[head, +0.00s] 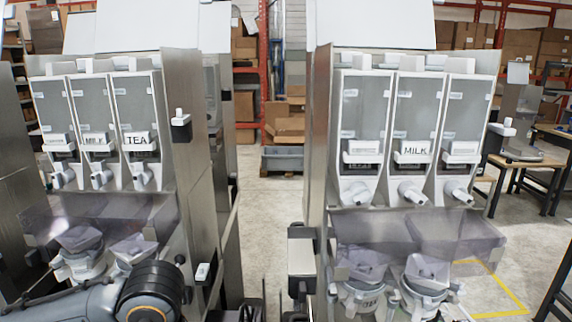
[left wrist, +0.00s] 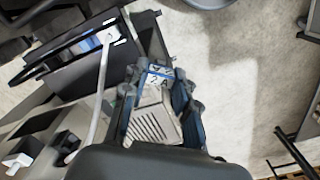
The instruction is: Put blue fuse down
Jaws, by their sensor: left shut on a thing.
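The blue fuse (left wrist: 153,118) is a pale block with slots, blue edges and a marked blue-and-white end. It shows in the left wrist view, between the fingers of my left gripper (left wrist: 158,100), which is shut on it. The fuse is held above the floor, beside a dark frame or box (left wrist: 75,70). In the head view my left arm enters at the bottom left, but its gripper and the fuse are out of sight. My right gripper is in neither view.
Two dispenser cabinets stand left (head: 110,110) and right (head: 405,135), with MILK and TEA labels. Floor (head: 268,205) is open between them. A worktable (head: 530,160) stands at the right.

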